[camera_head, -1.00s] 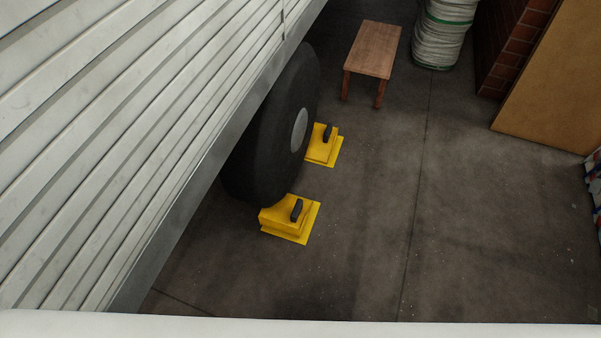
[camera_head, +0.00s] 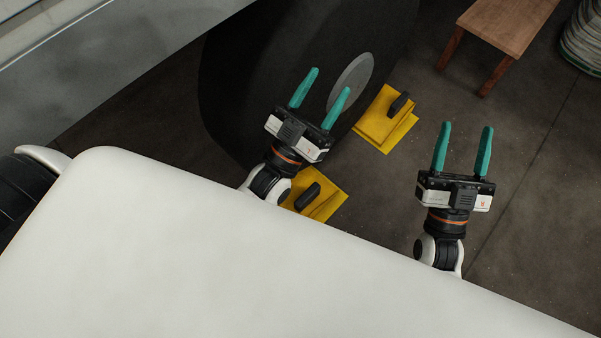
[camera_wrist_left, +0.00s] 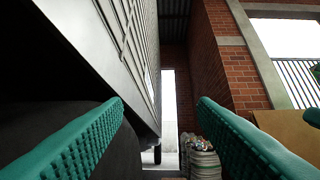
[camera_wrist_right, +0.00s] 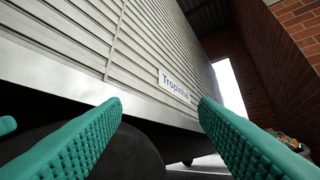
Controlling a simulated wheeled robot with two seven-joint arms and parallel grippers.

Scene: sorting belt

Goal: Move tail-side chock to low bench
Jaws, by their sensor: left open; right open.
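Two yellow chocks with dark handles sit on the floor at a dark wheel (camera_head: 235,75). The far chock (camera_head: 385,118) is in full view beside the wheel in the head view. The near chock (camera_head: 322,197) is partly hidden by my left wrist and my white body. I cannot tell which one is tail-side. The low wooden bench (camera_head: 508,22) stands at the top right, cut off by the frame. My left gripper (camera_head: 329,84) is open and empty, over the wheel in the picture. My right gripper (camera_head: 464,131) is open and empty, right of the far chock.
The vehicle's pale side (camera_head: 100,50) fills the upper left. The floor at right is bare. The left wrist view shows a brick wall (camera_wrist_left: 215,50) and a brown panel (camera_wrist_left: 285,130).

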